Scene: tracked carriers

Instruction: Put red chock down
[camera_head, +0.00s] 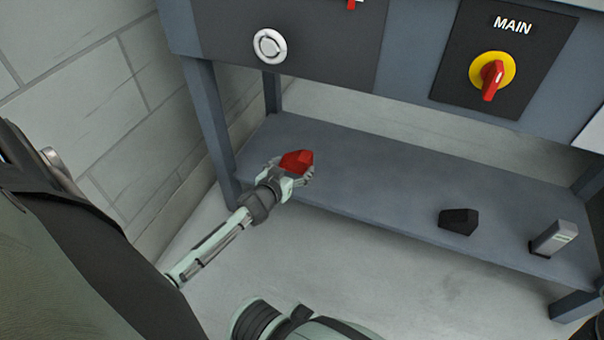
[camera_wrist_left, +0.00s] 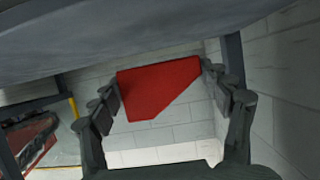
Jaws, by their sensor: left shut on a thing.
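The red chock (camera_head: 297,160) is a small faceted block at the left part of the grey lower shelf (camera_head: 370,185). My left gripper (camera_head: 297,174) is shut on it, with a finger on either side. In the left wrist view the red chock (camera_wrist_left: 155,88) sits between the fingertips of my left gripper (camera_wrist_left: 160,85). I cannot tell whether the chock touches the shelf or hangs just over it. My right gripper is not in view.
A black chock-like block (camera_head: 458,221) and a small grey device (camera_head: 553,238) stand on the shelf to the right. The shelf's middle is clear. A leg (camera_head: 208,130) stands left of the gripper. Panels with a red-yellow MAIN switch (camera_head: 491,75) are above.

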